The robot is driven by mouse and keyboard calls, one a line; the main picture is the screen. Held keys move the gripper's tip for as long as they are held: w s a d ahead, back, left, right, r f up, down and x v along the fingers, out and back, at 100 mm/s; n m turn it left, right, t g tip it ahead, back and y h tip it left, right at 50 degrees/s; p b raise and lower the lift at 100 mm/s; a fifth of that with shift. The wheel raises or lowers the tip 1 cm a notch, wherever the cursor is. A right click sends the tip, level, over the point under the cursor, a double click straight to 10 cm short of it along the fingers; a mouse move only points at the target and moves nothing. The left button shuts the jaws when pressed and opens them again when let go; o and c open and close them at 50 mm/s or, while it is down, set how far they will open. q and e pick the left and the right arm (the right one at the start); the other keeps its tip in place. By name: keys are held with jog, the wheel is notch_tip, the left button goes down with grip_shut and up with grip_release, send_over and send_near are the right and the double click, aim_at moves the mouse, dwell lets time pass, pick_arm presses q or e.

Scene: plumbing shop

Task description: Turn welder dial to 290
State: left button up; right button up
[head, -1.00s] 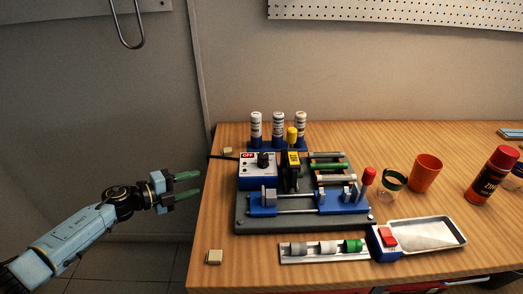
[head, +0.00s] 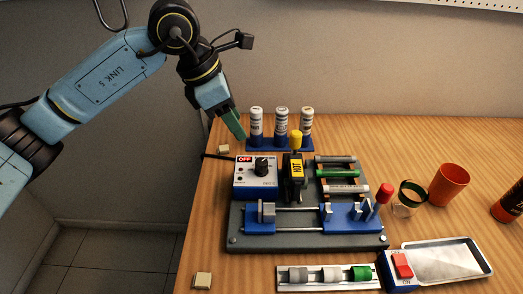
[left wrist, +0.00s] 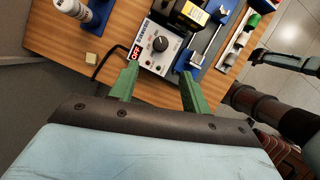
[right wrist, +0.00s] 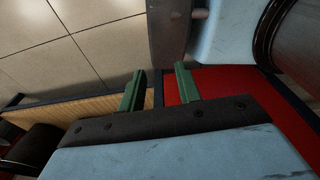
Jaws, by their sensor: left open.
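The welder's control box (head: 256,178) is a white-topped blue box with a black dial (head: 262,166) and a red OFF label. It sits at the back left of the grey welder base (head: 300,240). The dial also shows in the left wrist view (left wrist: 160,44); its setting is too small to read. My left gripper (head: 237,128) is above and behind the box's left corner, pointing down. In the left wrist view its green fingers (left wrist: 158,85) are apart and empty, with the box just beyond them. My right gripper (right wrist: 155,85) shows only in its wrist view, fingers apart and empty.
A yellow HOT heater (head: 296,172) stands right of the box. White bottles (head: 281,124) stand behind it in a blue rack. A black cable (head: 216,156) leaves the box on the left. A red switch box (head: 400,266), a tray (head: 447,262) and an orange cup (head: 448,185) are to the right.

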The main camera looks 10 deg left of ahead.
pick_arm(q)
jog(key=b, duration=0.3)
send_over(260, 162)
jog(key=s+a, duration=0.1)
jog(key=a, duration=0.2)
notch_tip(260, 162, down, 6)
jog(key=b+x, duration=0.1)
jog(key=x, duration=0.2)
jog(key=b+x, duration=0.2)
jog(key=shift+s+d+f, duration=0.15)
jog(key=shift+d+f, duration=0.15)
jog(key=shift+d, duration=0.05)
jog(key=shift+d+f, duration=0.2)
jog(key=shift+f, duration=0.2)
pick_arm(e)
jog(key=s+d+f, duration=0.1)
jog(key=d+f, duration=0.4)
jog(key=f, duration=0.1)
jog(key=shift+d+f+h, duration=0.25)
jog(key=shift+d+h, duration=0.1)
jog(key=shift+h, duration=0.05)
